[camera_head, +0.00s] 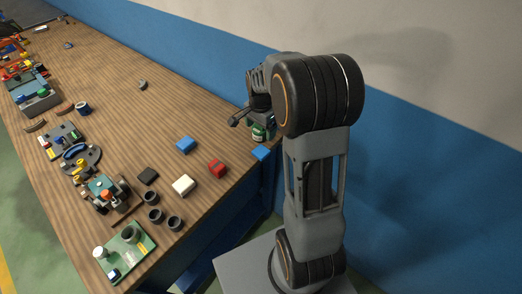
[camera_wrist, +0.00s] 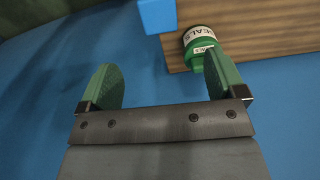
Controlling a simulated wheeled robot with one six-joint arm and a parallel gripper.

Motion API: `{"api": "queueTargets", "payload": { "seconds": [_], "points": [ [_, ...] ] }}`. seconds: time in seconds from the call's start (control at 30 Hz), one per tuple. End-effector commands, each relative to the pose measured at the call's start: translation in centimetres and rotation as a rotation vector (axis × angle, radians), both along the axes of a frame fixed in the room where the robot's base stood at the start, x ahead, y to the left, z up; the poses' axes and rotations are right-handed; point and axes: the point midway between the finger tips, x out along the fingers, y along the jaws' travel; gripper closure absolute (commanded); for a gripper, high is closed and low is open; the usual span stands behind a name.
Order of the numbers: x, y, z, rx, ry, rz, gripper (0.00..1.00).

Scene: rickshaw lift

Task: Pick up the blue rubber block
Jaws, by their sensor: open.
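Two blue blocks show in the head view. One blue block (camera_head: 186,145) lies on the open tabletop, and another blue block (camera_head: 261,153) lies at the table's right edge near a green jar. I cannot tell from their look which is the rubber one. In the wrist view a blue block (camera_wrist: 157,15) shows at the top, cut off by the frame, by the table edge. My gripper (camera_wrist: 160,64) is open, with nothing between its green finger pads. The block is beyond the fingertips, apart from them.
A green jar (camera_wrist: 199,42) labelled "SEALS" stands near the right finger. Several dark cups are near the front edge. A blue wall runs behind.

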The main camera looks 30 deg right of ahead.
Motion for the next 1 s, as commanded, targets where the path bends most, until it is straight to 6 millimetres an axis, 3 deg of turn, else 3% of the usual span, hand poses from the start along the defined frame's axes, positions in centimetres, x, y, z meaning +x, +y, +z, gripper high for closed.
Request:
{"api": "queueTargets", "payload": {
  "seconds": [0.3,0.63,1.0],
  "points": [
    [-0.1,-0.1,-5.4,0.0,0.004,-0.004,0.11],
    [-0.1,-0.1,-7.5,0.001,0.004,-0.003,0.11],
    [-0.2,-0.2,-11.7,0.001,0.001,-0.002,0.11]
  ]
}}
